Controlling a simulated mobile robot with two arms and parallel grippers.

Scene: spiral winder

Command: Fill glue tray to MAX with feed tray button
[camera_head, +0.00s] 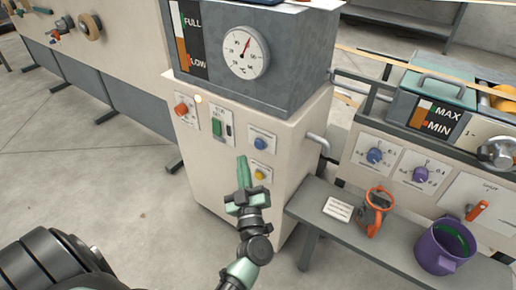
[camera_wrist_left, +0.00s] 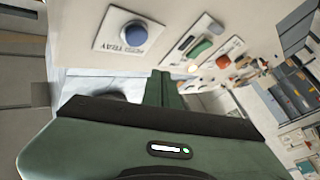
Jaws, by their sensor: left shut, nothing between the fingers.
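The blue feed tray button (camera_head: 260,143) sits on a white plate on the front of the cream cabinet. It also shows in the left wrist view (camera_wrist_left: 134,34), where "TRAY" can be read on its plate. My left gripper (camera_head: 242,160) is shut and empty, its green fingers pointing up just left of and below the button, apart from it. The fingers also show in the left wrist view (camera_wrist_left: 163,78). The glue tray (camera_head: 437,90) stands at the right, with a MAX/MIN gauge (camera_head: 434,116) on it; its exact level is too small to tell. My right gripper is out of view.
A yellow button (camera_head: 261,175) lies below the blue one; a green switch (camera_head: 217,128) and an orange knob (camera_head: 181,109) are to the left. The grey tank (camera_head: 290,75) above bears a dial. A grey bench (camera_head: 320,207) at right carries a purple pot (camera_head: 442,250).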

